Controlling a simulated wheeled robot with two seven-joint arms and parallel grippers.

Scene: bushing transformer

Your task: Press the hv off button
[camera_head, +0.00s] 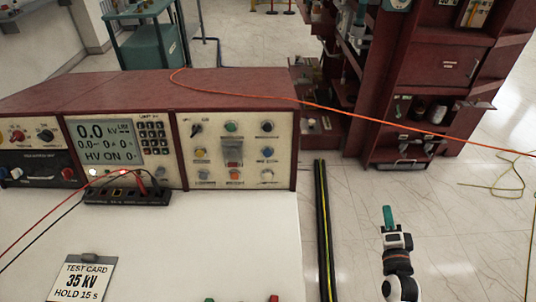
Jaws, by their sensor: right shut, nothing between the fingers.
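The test set (150,84) is a long dark red cabinet with cream front panels on a white table. Its screen (103,141) reads 0.0 kV and "HV ON 0". The right panel (236,148) carries several coloured knobs and buttons, including a red one (235,174) low in the middle. At the picture's bottom edge, a green piece (209,299) and a red piece (273,298) are cut off. I cannot read which button is HV off. My right gripper (388,216), with green fingers, is shut and empty, right of the table and apart from the panel. My left gripper is out of view.
A test card (82,279) reading 35 kV, hold 15 s, lies on the white table (190,235). A black box (126,193) with leads stands before the screen. An orange cable crosses towards dark red shelves (440,65). A black-yellow strip (324,230) runs beside the table.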

